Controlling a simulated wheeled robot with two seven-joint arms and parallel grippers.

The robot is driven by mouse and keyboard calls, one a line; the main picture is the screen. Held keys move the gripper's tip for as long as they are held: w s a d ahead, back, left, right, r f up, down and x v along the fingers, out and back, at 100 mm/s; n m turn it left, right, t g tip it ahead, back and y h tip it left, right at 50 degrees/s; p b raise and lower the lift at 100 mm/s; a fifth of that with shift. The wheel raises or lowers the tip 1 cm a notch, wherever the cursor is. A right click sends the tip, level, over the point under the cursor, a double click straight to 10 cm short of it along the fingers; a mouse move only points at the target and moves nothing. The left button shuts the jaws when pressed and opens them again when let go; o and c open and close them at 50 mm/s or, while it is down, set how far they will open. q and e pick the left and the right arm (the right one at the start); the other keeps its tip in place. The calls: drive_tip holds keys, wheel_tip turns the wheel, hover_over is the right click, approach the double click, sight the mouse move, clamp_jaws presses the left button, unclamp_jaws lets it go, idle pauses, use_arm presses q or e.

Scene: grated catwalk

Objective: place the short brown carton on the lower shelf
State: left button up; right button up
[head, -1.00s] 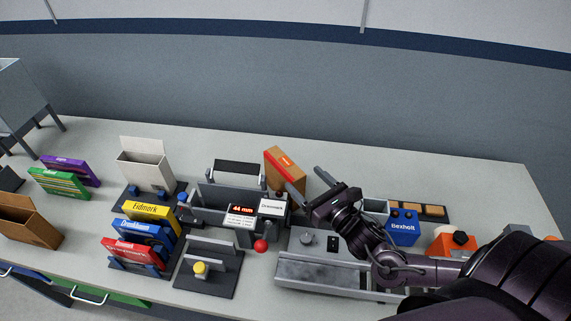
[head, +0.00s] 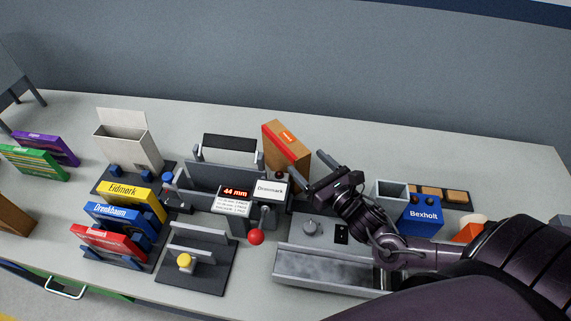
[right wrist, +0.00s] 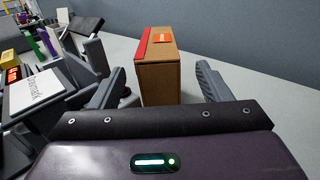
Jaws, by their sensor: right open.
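A brown carton (head: 291,154) with a red stripe and a small orange label stands upright at the back of the bench, right of the black-handled machine. My right gripper (head: 310,169) is open just in front and to the right of it. In the right wrist view the carton (right wrist: 163,77) stands ahead between the two spread fingers (right wrist: 159,78), with visible room on both sides. No lower shelf can be made out in these views. My left gripper is not in view.
The grey machine with a 44 mm display (head: 236,192) and red knob (head: 256,237) stands close left of the gripper. A blue Bexholt box (head: 421,214) is to the right. Coloured boxes and a white open box (head: 127,148) stand left. The back strip of bench is clear.

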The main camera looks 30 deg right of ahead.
sight(292, 145)
drive_tip(key=shift+w+r, duration=0.15)
drive_tip(key=shift+w, duration=0.2)
drive_tip(key=w+p, duration=0.1)
drive_tip(key=w, duration=0.3)
drive_tip(key=w+a+p, duration=0.1)
drive_tip(key=w, duration=0.1)
drive_tip(key=shift+r+p, duration=0.25)
drive_tip(key=shift+p, duration=0.1)
drive_tip(key=shift+w+a+f, duration=0.1)
drive_tip(key=shift+w+a, duration=0.05)
drive_tip(key=shift+w, duration=0.25)
drive_tip(key=c, duration=1.4)
